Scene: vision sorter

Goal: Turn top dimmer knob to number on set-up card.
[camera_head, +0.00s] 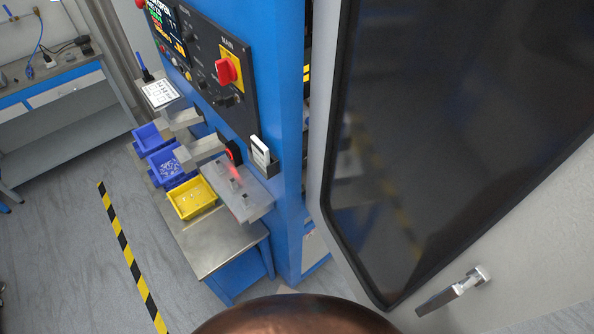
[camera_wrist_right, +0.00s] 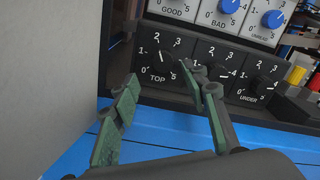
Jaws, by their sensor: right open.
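The black TOP dimmer knob (camera_wrist_right: 164,64) is on the dark panel in the right wrist view, with a scale from 0 to 5 around it. Its exact setting is hard to read. My right gripper (camera_wrist_right: 160,74) is open and empty, its green-padded fingers to the left and right of the TOP knob in the picture. I cannot tell how far the fingertips are from the panel. A white card (camera_head: 260,152) stands in a holder on the blue cabinet in the head view; it may be the set-up card, but I cannot read it. My left gripper is in neither view.
A middle knob (camera_wrist_right: 220,76) and the UNDER knob (camera_wrist_right: 262,87) sit right of TOP. Blue knobs (camera_wrist_right: 228,6) are above. A grey surface (camera_wrist_right: 55,70) stands close on the left. In the head view, an open cabinet door (camera_head: 322,120) fills the right.

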